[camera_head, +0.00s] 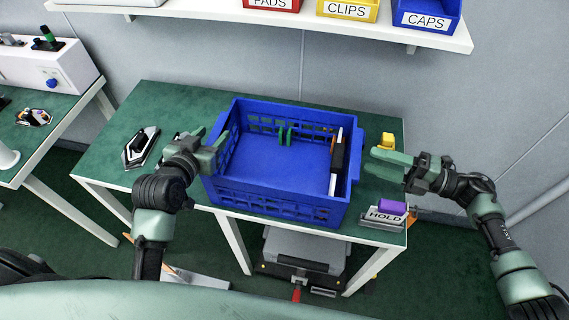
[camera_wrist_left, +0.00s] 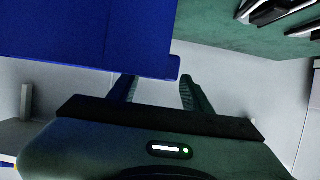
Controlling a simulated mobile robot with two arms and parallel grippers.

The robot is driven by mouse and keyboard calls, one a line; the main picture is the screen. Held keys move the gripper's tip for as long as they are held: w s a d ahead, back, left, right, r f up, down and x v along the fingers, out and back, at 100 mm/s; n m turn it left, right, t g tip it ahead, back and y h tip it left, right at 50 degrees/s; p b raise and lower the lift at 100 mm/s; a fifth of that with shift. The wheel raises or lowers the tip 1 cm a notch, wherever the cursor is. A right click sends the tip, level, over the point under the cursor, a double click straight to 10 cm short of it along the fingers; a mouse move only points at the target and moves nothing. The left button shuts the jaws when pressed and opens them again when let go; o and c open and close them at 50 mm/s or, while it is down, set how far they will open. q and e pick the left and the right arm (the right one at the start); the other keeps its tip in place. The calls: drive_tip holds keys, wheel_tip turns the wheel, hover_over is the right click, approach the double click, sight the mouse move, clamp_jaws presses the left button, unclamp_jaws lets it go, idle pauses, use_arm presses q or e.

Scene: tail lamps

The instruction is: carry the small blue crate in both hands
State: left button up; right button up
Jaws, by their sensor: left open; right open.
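The small blue crate (camera_head: 283,203) stands on the green-topped table. Its walls are slotted. My left gripper (camera_head: 220,140) is open at the crate's left wall. In the left wrist view the crate (camera_wrist_left: 95,35) fills the upper left, and its lower corner overlaps the space near the left gripper's open fingers (camera_wrist_left: 160,92). I cannot tell whether they touch it. My right gripper (camera_head: 374,162) is open and empty, a short way right of the crate's right wall, with its fingers pointing toward it.
A HOLD sign (camera_head: 384,217) with a purple block (camera_head: 391,207) stands at the table's front right. A black-and-white lamp part (camera_head: 141,146) lies left. A shelf (camera_head: 300,22) with bins hangs above.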

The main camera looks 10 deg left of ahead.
sight(215, 134)
use_arm(q)
drive_tip(key=shift+x, duration=1.55)
use_arm(e)
drive_tip(key=a, duration=0.3)
drive_tip(key=shift+w, duration=0.2)
use_arm(q)
drive_tip(key=shift+d, duration=0.1)
clamp_jaws()
use_arm(e)
clamp_jaws()
use_arm(q)
drive_tip(key=shift+r, duration=0.15)
